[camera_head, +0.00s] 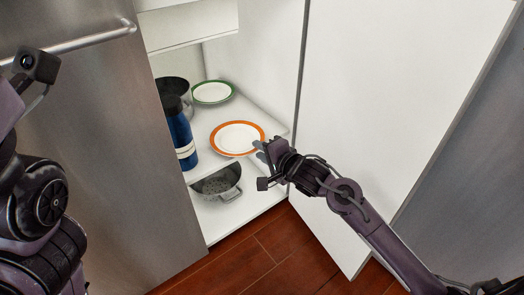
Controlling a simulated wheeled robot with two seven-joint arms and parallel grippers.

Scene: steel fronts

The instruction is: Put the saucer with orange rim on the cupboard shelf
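The saucer with the orange rim (237,152) is white inside and looks flat and level at the front of the cupboard shelf (204,157). My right gripper (261,149) comes in from the right, with its fingertips at the saucer's right front rim. The fingers are small and dark, so I cannot tell whether they grip the rim, touch it or stand just apart from it. My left arm shows at the left edge, in front of the steel front; its fingers are out of view.
A green-rimmed plate (212,92) stands farther back on the shelf. A blue bottle (181,138) and a dark pot (174,87) stand at the left. A metal colander (218,184) is below the shelf. The open white door (390,90) bounds the right side.

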